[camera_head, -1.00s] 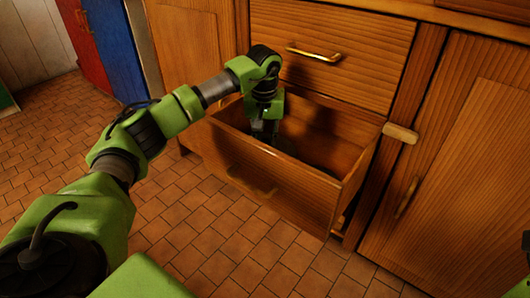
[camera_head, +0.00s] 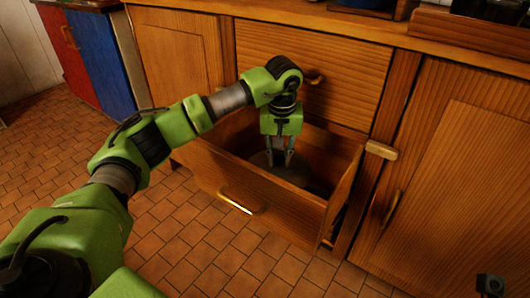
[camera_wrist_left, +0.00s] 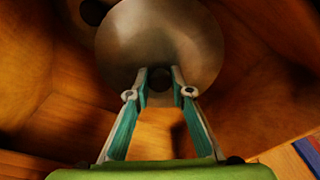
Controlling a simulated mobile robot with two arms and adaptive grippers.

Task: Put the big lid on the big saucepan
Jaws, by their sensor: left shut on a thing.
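A round, dull metal lid (camera_wrist_left: 160,40) with a dark knob (camera_wrist_left: 160,82) lies inside the open drawer. In the head view the lid (camera_head: 262,160) shows only in part, behind the fingers and drawer front. My left gripper (camera_head: 281,158) points straight down into the drawer. In the wrist view its fingers (camera_wrist_left: 160,78) are shut on the lid's knob. I cannot pick out the big saucepan in these views. A small dark part (camera_head: 490,286) at the bottom right may belong to my right gripper; its fingers do not show clearly.
The open wooden drawer (camera_head: 250,190) has walls around the gripper and lid. A closed drawer (camera_head: 330,75) is above it, under the counter edge (camera_head: 350,28). Dark objects (camera_head: 490,8) stand on the counter. The tiled floor (camera_head: 215,250) is clear.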

